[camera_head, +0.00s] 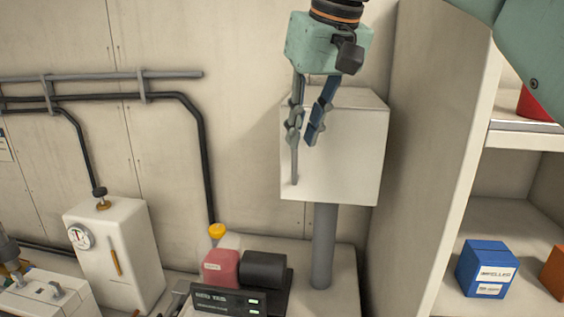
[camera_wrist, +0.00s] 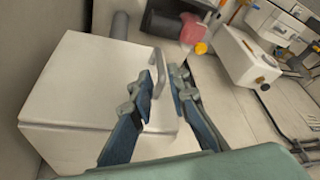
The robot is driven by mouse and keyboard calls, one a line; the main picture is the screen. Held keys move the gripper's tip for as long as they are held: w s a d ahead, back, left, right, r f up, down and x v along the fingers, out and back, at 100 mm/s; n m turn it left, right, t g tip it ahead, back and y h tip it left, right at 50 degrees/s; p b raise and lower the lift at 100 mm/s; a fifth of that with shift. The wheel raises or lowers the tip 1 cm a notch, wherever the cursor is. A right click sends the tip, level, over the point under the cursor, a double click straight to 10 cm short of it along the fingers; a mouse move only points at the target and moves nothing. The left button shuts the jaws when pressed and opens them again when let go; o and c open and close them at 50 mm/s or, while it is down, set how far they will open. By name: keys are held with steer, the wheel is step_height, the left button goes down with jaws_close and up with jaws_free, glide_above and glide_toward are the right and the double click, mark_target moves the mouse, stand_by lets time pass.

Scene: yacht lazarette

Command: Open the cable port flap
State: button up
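A pale white box (camera_head: 345,150) stands on a grey post in the head view. Its broad front face, which looks like the flap (camera_wrist: 85,85), fills the left of the wrist view and appears closed against the box. A grey bar handle (camera_wrist: 158,70) stands out near one side edge of that face. Its lower end also shows in the head view (camera_head: 294,172). My gripper (camera_head: 303,142) points down in front of the box. In the wrist view its fingers (camera_wrist: 166,72) are apart, with the handle between them or just beside the left finger. Contact cannot be told.
The post (camera_head: 323,250) rises from a ledge holding a red block (camera_head: 221,267), a black cylinder (camera_head: 264,269) and a dark display unit (camera_head: 228,300). A gauge box (camera_head: 120,255) stands left. Shelves with a blue box (camera_head: 487,268) stand right, behind a tall side panel (camera_head: 425,150).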

mark_target(296, 156)
steer(key=x, duration=0.7)
steer(key=shift+w, duration=0.1)
jaws_close()
